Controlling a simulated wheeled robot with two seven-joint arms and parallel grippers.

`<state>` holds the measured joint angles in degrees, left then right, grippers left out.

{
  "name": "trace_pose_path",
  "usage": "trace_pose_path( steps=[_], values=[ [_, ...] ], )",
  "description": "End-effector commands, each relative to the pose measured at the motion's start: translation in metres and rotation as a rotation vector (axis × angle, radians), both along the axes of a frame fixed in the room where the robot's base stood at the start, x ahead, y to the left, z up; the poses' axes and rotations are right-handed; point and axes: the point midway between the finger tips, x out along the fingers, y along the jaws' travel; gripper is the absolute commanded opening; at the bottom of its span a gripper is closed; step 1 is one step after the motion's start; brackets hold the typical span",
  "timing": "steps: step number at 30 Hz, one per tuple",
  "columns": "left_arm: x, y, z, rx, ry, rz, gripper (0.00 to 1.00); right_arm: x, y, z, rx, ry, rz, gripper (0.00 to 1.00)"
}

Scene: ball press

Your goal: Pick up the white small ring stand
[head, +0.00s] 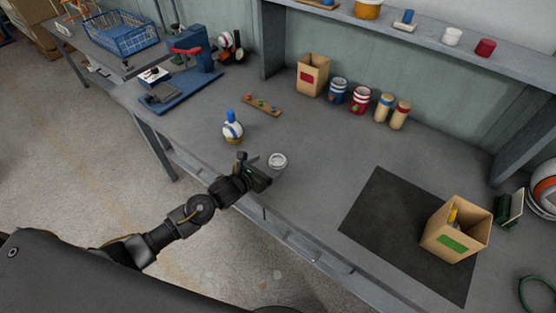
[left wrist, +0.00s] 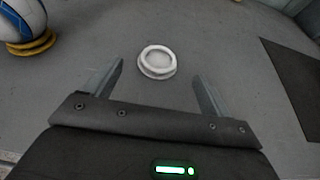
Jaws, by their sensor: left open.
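The white small ring stand (head: 278,161) lies flat on the grey table near its front edge. In the left wrist view the ring stand (left wrist: 157,62) sits ahead of the fingertips, roughly centred between them and apart from both. My left gripper (head: 262,169) is just to the left of the ring stand in the head view. In the left wrist view my left gripper (left wrist: 158,75) is open, with nothing between its fingers. My right gripper is not in view.
A blue and white ball (head: 232,130) rests on a yellow ring stand (left wrist: 32,45) to the left. A black mat (head: 385,222) with a cardboard box (head: 455,228) lies to the right. Cans and jars stand at the back. The table around the white ring is clear.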

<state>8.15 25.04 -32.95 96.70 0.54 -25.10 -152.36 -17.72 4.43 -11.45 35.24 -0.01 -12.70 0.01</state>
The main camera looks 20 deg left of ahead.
Motion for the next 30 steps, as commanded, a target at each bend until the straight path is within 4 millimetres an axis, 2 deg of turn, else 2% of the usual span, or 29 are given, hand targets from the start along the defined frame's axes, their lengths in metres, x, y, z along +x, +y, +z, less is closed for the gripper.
trace_pose_path(
  steps=[3, 6, 15, 25, 26, 30],
  values=[
    [0.001, 0.0, -0.001, -0.001, 0.0, 0.001, 0.83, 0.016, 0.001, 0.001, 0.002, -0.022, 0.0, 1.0],
    [0.007, -0.003, -0.003, -0.001, 0.001, 0.002, 0.83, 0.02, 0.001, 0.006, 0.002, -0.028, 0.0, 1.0],
    [0.037, -0.013, -0.022, 0.0, 0.001, 0.004, 0.83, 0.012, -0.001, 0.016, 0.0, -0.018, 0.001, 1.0],
    [0.043, -0.016, -0.025, -0.001, -0.001, 0.001, 0.83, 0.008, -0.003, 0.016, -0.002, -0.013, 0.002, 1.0],
    [0.043, -0.016, -0.025, -0.001, -0.001, 0.001, 0.82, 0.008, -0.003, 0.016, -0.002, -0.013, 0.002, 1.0],
    [0.043, -0.016, -0.025, -0.001, 0.0, 0.001, 0.63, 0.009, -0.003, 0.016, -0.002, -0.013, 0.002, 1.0]
  ],
)
